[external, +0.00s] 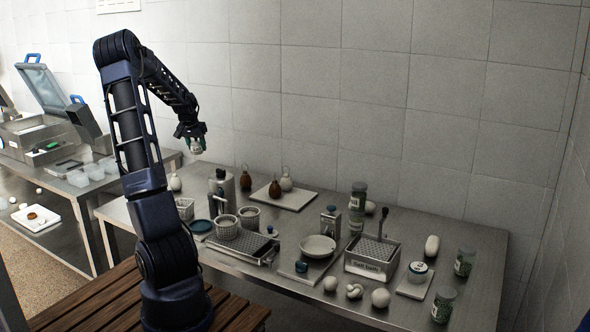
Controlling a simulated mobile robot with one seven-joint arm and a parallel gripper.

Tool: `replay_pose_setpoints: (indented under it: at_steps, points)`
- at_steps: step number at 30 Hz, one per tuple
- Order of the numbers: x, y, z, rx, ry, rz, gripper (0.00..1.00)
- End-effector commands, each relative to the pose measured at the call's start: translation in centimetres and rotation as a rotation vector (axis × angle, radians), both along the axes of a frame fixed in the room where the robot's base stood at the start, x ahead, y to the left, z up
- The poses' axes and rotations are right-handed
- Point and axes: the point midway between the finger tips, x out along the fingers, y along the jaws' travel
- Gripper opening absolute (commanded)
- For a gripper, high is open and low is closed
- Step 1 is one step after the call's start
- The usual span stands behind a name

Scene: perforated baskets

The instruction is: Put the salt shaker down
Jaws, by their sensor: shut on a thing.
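My gripper (194,139) is in the air above the left part of the steel table, in front of the tiled wall. It is shut on a small pale object (197,148), which fits the salt shaker. Only a little of this object shows below the fingers, and its details are too small to read. It is well above the table and touches nothing there.
The steel table (478,235) is crowded. Perforated baskets (226,229) stand at its left, with a white board (302,199) behind them. A bowl (317,247), a perforated metal box (371,264) and several jars stand farther right. Bare steel shows near the right edge.

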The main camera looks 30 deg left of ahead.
Motion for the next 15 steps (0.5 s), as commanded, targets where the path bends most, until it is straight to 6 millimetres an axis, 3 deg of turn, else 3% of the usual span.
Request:
replay_pose_setpoints:
  at_steps: [1,6,15]
  points:
    - [-1.6,1.9,0.0,0.002,0.0,0.031,0.21]
    - [-6.4,6.9,0.1,0.002,-0.002,0.118,0.21]
    - [-15.9,14.3,0.1,0.003,-0.004,0.269,0.21]
